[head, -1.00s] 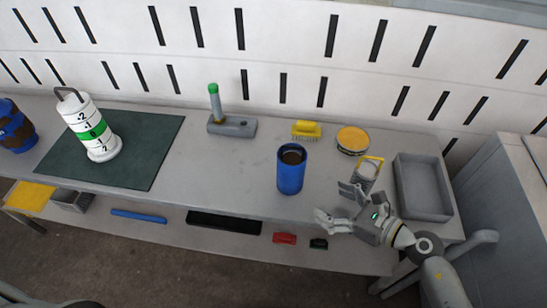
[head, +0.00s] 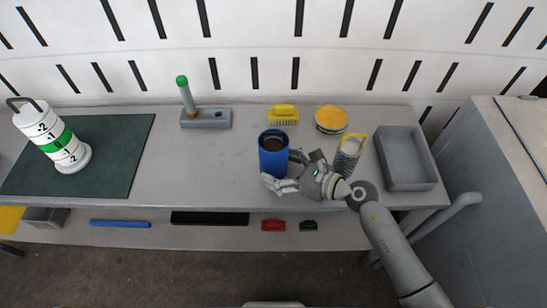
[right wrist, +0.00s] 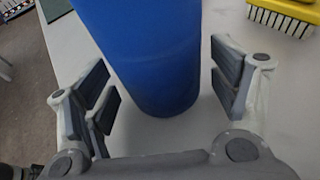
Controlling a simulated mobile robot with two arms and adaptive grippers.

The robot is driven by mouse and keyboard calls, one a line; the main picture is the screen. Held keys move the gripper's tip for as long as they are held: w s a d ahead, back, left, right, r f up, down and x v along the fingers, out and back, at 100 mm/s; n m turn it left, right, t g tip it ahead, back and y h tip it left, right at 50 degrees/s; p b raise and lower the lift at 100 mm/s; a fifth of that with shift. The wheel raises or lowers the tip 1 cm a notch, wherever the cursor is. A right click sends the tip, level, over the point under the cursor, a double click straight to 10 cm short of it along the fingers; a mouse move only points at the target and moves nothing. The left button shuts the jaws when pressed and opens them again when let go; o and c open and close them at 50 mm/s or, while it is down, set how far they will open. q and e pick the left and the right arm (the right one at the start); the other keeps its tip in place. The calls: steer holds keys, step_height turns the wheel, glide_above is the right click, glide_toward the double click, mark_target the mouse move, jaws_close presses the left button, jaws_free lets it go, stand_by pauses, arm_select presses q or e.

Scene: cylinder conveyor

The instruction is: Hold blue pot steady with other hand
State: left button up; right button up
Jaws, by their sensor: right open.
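The blue pot (head: 272,160) stands upright near the front edge of the grey table, with dark brown contents inside its rim. My right gripper (head: 283,172) is open at the pot's right front side. In the right wrist view the pot (right wrist: 148,50) rises between the spread fingers of the right gripper (right wrist: 165,95), with a gap visible at the right finger and at the left finger. My left gripper is not in view.
A grey tray (head: 408,186) is at the right end. A green-tipped tool stands in a grey block (head: 206,124). A white numbered cylinder (head: 58,145) stands on a dark mat (head: 115,165).

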steer(key=shift+w+a+f, duration=0.2)
steer(key=shift+w+a, duration=0.15)
steer(key=shift+a, duration=0.15)
steer(key=c, duration=1)
steer(key=shift+o, duration=0.2)
